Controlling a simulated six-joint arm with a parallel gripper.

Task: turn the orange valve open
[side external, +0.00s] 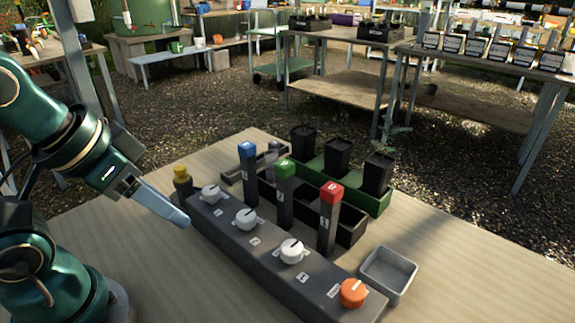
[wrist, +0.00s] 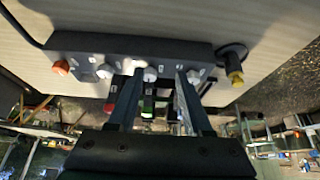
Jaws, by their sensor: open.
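The orange valve (side external: 353,292) is a round knob with a pale pointer mark, at the near right end of a long dark grey panel (side external: 330,295). Several white knobs, one of them here (side external: 291,250), line the rest of the panel. In the wrist view the orange valve (wrist: 61,67) is at the left end of the panel. My gripper (side external: 186,222) is beside the panel's far left end, well away from the orange valve. In the wrist view its two fingers (wrist: 158,75) are apart with nothing gripped between them; a white knob shows beyond them.
Posts with blue (side external: 247,148), green (side external: 285,168) and red (side external: 331,192) tops stand behind the panel. A green tray (side external: 372,202) with black pots is behind them. A grey empty bin (side external: 388,272) sits right of the panel. A yellow-topped fitting (side external: 181,172) stands at the left end.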

